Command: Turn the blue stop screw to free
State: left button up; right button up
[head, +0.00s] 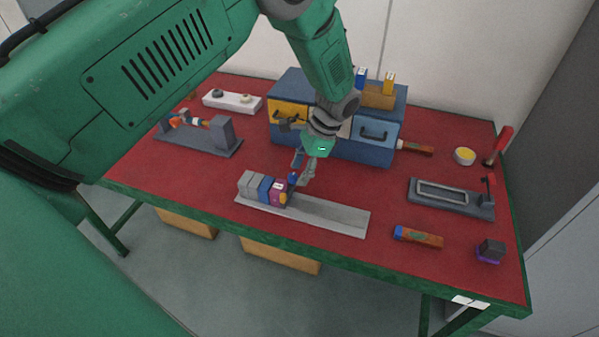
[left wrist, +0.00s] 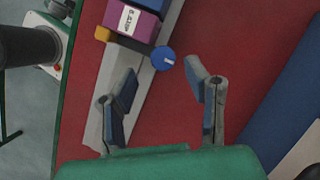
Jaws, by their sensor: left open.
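The blue stop screw (left wrist: 163,58) is a round blue knob with a white mark on its face. It sits beside a purple block with a white label (left wrist: 131,20) on a long grey rail (head: 325,213). In the head view the screw (head: 292,178) is small and partly crowded by the gripper. My left gripper (left wrist: 160,76) is open, its two fingertips spread to either side of the knob and just short of it in the wrist view. In the head view the left gripper (head: 303,167) is right at the knob; contact cannot be told. My right gripper is not in view.
Grey and blue blocks (head: 255,186) stand in line left of the purple one. A blue drawer cabinet (head: 360,150) stands behind. The rail's right half is bare.

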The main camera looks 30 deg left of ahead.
pick_arm(q)
jog(key=shift+s+a+f, duration=0.2)
jog(key=shift+a+f, duration=0.45)
jog(key=shift+f, duration=0.05)
jog(key=shift+a+f, duration=0.2)
jog(key=shift+a, duration=0.1)
jog(key=shift+d+r, duration=0.15)
jog(key=shift+d, duration=0.25)
grip_shut()
jog(key=shift+d, duration=0.15)
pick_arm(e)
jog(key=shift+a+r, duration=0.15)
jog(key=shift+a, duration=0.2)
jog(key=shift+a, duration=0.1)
